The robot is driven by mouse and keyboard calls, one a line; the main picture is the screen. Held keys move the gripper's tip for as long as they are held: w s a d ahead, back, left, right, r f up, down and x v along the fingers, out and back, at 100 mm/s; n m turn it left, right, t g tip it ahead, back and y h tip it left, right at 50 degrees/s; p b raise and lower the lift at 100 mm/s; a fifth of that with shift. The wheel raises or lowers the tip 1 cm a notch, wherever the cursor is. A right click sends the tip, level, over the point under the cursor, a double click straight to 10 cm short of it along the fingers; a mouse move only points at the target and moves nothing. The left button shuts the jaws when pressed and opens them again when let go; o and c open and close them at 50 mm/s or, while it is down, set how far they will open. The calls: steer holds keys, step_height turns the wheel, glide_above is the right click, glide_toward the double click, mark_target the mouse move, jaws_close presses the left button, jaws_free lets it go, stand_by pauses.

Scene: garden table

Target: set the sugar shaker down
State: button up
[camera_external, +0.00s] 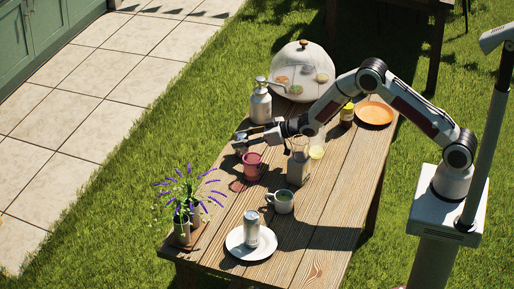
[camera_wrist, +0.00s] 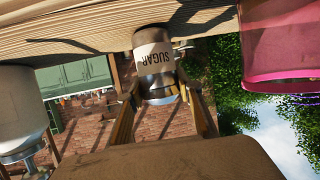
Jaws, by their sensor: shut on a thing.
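The sugar shaker (camera_wrist: 154,62) has a clear body, a metal cap and a white label reading SUGAR, upside down in the wrist view. My gripper (camera_wrist: 163,98) is shut on it, with one finger on each side. In the external view my gripper (camera_external: 244,138) is at the table's far left edge, and the shaker (camera_external: 240,147) shows small at its tips. The wooden table (camera_external: 318,215) fills the top of the wrist view, behind the shaker's base. I cannot tell whether that base touches the wood.
A pink cup (camera_external: 252,168) stands close by, nearer the camera. A glass jar (camera_external: 298,167) and green mug (camera_external: 283,201) are farther right. A plate with a can (camera_external: 252,230) and lavender pot (camera_external: 182,229) stand in front.

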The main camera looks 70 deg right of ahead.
steer(key=shift+f, duration=0.2)
steer(key=o, duration=1.3)
steer(key=shift+s, duration=0.15)
steer(key=shift+v, duration=3.65)
steer(key=shift+r, duration=0.1)
